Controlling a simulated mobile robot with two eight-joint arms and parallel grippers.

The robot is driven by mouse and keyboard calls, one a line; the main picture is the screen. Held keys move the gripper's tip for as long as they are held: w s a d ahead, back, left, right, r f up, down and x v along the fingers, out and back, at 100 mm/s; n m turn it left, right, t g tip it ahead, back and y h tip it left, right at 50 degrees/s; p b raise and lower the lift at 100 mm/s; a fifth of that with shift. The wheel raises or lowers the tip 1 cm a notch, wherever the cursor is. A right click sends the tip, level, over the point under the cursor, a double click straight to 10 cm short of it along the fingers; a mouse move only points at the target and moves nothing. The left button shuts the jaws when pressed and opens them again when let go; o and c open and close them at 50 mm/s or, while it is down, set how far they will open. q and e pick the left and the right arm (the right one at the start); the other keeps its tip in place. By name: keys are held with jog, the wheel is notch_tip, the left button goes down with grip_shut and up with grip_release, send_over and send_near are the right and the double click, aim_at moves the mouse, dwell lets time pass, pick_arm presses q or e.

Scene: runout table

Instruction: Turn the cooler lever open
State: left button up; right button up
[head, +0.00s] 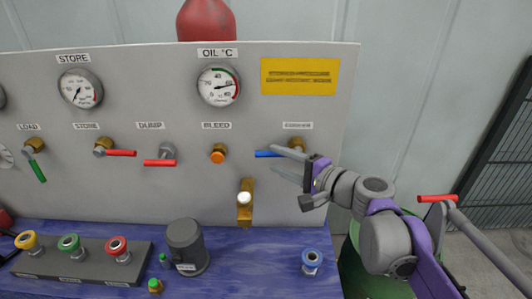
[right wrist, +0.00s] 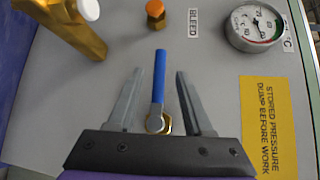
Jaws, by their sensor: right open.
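The cooler lever is a blue handle (head: 265,154) on a brass valve (head: 297,143), under a small blurred label at the panel's right. It points left, lying horizontal. In the right wrist view the blue handle (right wrist: 159,78) runs between the two fingers, with its nut near the gripper's palm. My right gripper (head: 273,159) is open, with one finger on each side of the handle and a gap to each. In the head view its upper finger hides part of the handle. Whether the fingertips reach the handle's depth is unclear. My left gripper is not in view.
The orange bleed knob (head: 218,153) and the red dump lever (head: 160,162) are to the left. A brass bracket with a white knob (head: 244,198) sits lower left. A yellow sign (head: 300,76) is above.

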aim_at(269, 156)
jog(key=x, duration=0.5)
jog(key=shift+w, duration=0.1)
grip_shut()
dwell(1.3)
